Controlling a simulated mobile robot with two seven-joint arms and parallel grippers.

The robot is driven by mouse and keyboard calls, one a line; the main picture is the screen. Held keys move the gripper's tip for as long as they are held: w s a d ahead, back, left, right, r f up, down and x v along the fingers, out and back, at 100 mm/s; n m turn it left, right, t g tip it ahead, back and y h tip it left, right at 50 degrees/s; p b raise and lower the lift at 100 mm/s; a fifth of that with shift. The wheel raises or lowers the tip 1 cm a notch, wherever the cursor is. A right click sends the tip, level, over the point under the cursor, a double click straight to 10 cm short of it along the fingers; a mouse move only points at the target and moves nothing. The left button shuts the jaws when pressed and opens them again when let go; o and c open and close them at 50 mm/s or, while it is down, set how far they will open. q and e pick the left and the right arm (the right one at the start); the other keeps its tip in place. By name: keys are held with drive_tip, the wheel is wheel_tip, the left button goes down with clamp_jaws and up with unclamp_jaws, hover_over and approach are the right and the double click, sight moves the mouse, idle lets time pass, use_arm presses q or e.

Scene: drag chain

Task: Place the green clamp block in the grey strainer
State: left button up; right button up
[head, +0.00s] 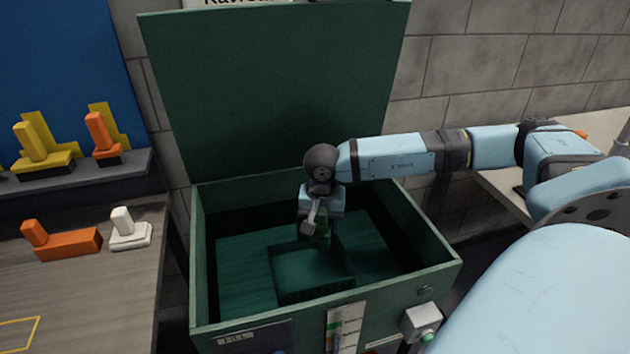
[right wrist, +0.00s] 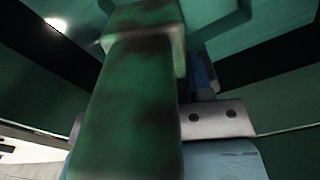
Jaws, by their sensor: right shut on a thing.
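The green clamp block (right wrist: 130,110) fills the middle of the right wrist view, dark green with blackish smudges and a wider part at its top. In the head view my right gripper (head: 316,232) points down inside the open green bin (head: 430,262), above a dark green raised tray-like shape (head: 305,268) on its floor. The gripper is shut on the block, which shows only as a small green patch between the fingers (head: 322,239). Whether the block touches anything below is unclear. I cannot make out a grey strainer. My left gripper is out of view.
The bin's lid (head: 275,90) stands open behind. A table at the left holds an orange block (head: 68,243) and a white block (head: 130,232); a ledge above it carries yellow blocks (head: 45,155) and an orange one (head: 100,138). A button box (head: 422,322) is on the bin's front.

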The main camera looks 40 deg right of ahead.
sight(321, 272)
wheel_tip(321, 272, down, 15)
drive_tip(key=shift+w+f+b, duration=0.1)
drive_tip(key=shift+f+b, duration=0.1)
drive_tip(key=shift+b, duration=0.4)
drive_tip(key=shift+f, duration=0.2)
drive_tip(key=o, duration=1.1)
drive_tip(key=shift+r, duration=0.1)
wheel_tip(321, 272, up, 12)
drive_tip(key=shift+r+p, duration=0.15)
drive_tip(key=shift+p, duration=0.35)
